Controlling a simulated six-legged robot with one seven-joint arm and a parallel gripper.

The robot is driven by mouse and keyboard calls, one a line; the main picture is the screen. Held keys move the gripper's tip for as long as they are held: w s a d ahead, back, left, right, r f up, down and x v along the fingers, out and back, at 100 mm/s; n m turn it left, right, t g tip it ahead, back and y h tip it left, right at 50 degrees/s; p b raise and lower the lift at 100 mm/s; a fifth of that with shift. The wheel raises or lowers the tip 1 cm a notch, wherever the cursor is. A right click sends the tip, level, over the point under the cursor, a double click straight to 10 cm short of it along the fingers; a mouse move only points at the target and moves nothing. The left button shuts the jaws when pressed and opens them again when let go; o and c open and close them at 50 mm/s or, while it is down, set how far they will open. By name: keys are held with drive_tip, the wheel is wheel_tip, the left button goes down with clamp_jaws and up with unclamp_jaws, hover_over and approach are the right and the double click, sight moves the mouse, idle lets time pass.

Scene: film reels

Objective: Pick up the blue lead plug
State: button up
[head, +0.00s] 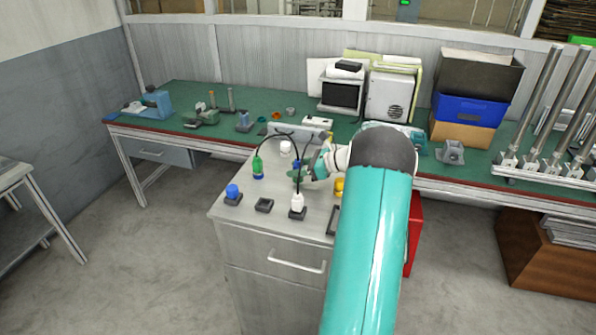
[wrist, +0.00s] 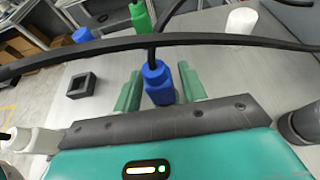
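The blue lead plug (wrist: 158,84) stands between the two green fingers of my gripper (wrist: 160,92) in the wrist view, with a black lead rising from its top. Narrow gaps show between the plug and the fingers, so my gripper looks open around it. In the head view the blue plug (head: 297,164) is small and partly hidden by my gripper (head: 305,173), above the cabinet top. What lies under the plug is hidden.
On the cabinet top (head: 232,216) are a green lead plug (head: 258,169), a white lead plug (head: 297,203), an empty dark square holder (head: 264,205) and a blue knob on a dark base (head: 233,193). Black leads arch over the plugs. A white cylinder (wrist: 241,20) stands behind.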

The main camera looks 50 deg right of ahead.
drive_tip(key=c, duration=0.8)
drive_tip(key=shift+r, duration=0.1)
